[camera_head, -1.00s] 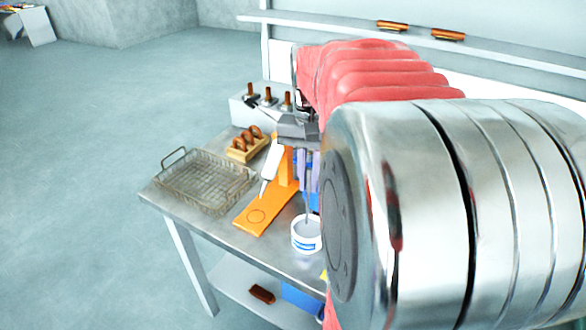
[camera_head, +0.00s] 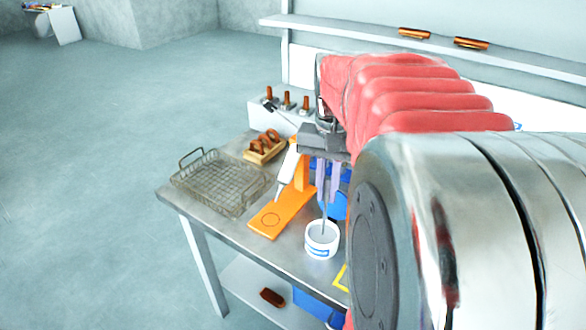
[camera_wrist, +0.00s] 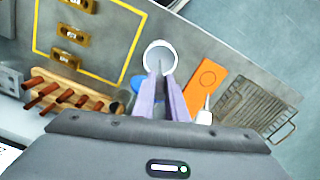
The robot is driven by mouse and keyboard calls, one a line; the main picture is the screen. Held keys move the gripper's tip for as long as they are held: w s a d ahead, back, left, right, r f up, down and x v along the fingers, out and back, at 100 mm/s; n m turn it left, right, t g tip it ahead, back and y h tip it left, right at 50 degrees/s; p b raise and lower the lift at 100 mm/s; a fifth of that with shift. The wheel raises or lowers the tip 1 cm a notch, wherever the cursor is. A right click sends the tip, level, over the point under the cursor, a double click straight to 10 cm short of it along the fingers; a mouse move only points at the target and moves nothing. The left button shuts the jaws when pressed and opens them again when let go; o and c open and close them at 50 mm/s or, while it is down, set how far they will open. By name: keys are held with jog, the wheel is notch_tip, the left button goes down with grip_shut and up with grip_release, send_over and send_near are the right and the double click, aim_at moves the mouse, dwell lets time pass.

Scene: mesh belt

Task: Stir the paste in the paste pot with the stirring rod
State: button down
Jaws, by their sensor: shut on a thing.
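The paste pot (camera_head: 321,240) is a white round tub with a blue label, standing near the front edge of the metal table. It also shows in the wrist view (camera_wrist: 146,57), where I look down at its rim. The stirring rod (camera_head: 324,208) is a thin grey rod, upright, with its lower end inside the pot's mouth. My gripper (camera_head: 328,175) is above the pot with its pale purple fingers pointing down, shut on the rod. In the wrist view the fingers (camera_wrist: 162,98) close around the rod. How deep the rod tip sits in the paste is hidden.
An orange stand (camera_head: 284,213) holding a white tool is just left of the pot. A wire basket (camera_head: 221,183) lies at the table's left end. A wooden rack (camera_head: 264,148) stands behind. A yellow outlined area (camera_wrist: 125,76) holds several small brass-coloured pieces.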

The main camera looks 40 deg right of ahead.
jog(key=shift+r, duration=0.15)
jog(key=shift+r, duration=3.35)
